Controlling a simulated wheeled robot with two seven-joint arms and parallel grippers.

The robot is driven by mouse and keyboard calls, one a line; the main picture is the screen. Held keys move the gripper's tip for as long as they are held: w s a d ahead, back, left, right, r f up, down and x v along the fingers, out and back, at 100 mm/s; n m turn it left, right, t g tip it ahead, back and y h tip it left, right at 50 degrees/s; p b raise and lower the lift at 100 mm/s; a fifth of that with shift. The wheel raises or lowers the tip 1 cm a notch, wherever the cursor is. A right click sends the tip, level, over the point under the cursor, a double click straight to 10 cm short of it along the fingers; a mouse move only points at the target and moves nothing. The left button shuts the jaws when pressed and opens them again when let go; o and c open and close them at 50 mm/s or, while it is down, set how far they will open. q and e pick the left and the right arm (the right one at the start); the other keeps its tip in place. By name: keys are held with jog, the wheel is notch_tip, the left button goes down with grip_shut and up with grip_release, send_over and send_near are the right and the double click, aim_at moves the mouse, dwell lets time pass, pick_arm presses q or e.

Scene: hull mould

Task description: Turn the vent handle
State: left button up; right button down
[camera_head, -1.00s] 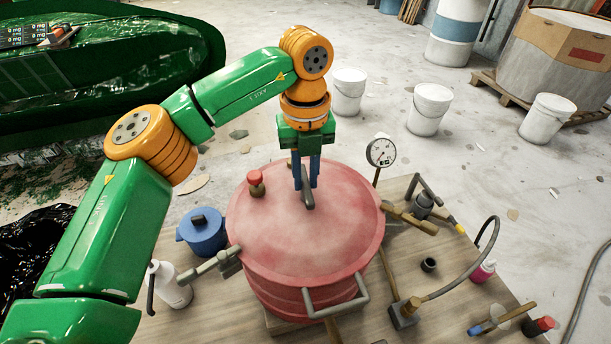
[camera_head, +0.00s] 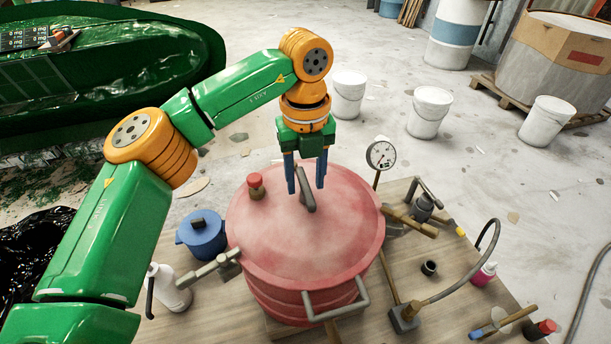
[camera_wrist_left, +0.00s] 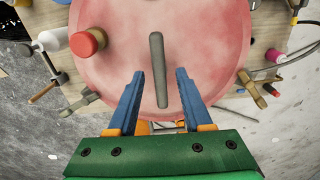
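A red round pressure pot (camera_head: 300,235) stands on the wooden table. A grey bar handle (camera_head: 308,200) lies across the top of its lid, which I take to be the vent handle. It shows in the left wrist view (camera_wrist_left: 157,60) as a long bar running between the fingers. My left gripper (camera_head: 306,188) is over the lid with its blue fingers spread, one on each side of the bar. In the left wrist view the left gripper (camera_wrist_left: 159,75) is open, with a gap between each finger and the bar. My right gripper is not in view.
A red-capped fitting (camera_head: 255,182) rises from the lid left of the bar. A pressure gauge (camera_head: 381,155) stands behind right. Clamps (camera_head: 212,265) and a looped handle (camera_head: 340,303) ring the pot. A blue pot (camera_head: 204,238) and white bottle (camera_head: 170,290) sit at left.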

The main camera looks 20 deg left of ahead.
aim_at(305, 184)
pick_arm(q)
notch_tip(305, 184, up, 7)
jog(key=shift+r+p, duration=0.1)
jog(key=shift+p, duration=0.25)
dwell(0.3)
